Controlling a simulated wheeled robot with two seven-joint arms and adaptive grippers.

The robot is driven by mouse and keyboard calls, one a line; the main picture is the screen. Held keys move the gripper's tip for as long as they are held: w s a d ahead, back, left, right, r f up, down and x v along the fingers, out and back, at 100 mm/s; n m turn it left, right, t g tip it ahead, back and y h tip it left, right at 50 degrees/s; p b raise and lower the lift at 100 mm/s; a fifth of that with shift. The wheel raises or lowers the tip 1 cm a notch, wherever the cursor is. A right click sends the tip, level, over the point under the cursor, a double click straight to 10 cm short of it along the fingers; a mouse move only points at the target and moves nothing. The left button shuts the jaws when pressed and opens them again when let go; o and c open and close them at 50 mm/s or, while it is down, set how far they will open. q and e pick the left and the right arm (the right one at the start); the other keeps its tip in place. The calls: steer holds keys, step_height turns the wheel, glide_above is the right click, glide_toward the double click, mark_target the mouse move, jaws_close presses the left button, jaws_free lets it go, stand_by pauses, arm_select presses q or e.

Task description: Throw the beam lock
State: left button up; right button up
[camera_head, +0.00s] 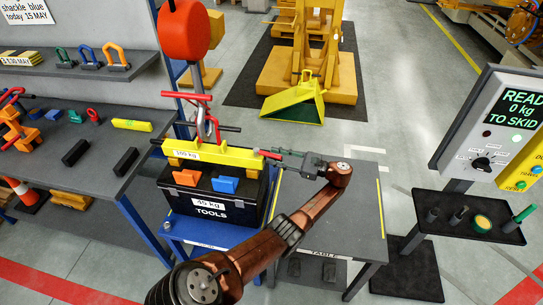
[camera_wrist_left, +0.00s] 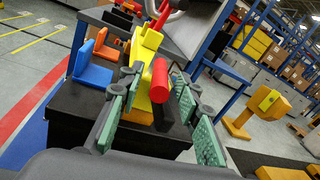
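The yellow lifting beam (camera_head: 225,156), labelled 100 kg, lies across above a black tool box (camera_head: 202,198) labelled 45 kg. A red-tipped lock handle (camera_head: 270,154) sticks out from the beam's right end. My left gripper (camera_head: 283,153) reaches it from the right. In the left wrist view the red handle end (camera_wrist_left: 159,82) lies between the green-padded fingers of the left gripper (camera_wrist_left: 160,95), which stand apart with gaps beside it. Contact is not visible. An orange bracket (camera_head: 187,177) and a blue bracket (camera_head: 225,184) stand on the box top. My right gripper is not in view.
A red hoist body (camera_head: 184,30) hangs above the beam with a hook and red handles. The box rests on a blue cart (camera_head: 205,232). A grey table (camera_head: 335,245) stands at right, a workbench (camera_head: 75,150) at left. A display panel (camera_head: 490,125) reads READY.

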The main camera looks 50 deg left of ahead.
arm_select(q)
steer(key=v, duration=0.5)
steer(key=shift+w+d, duration=0.15)
steer(key=shift+d, duration=0.2)
steer(key=shift+r, duration=0.15)
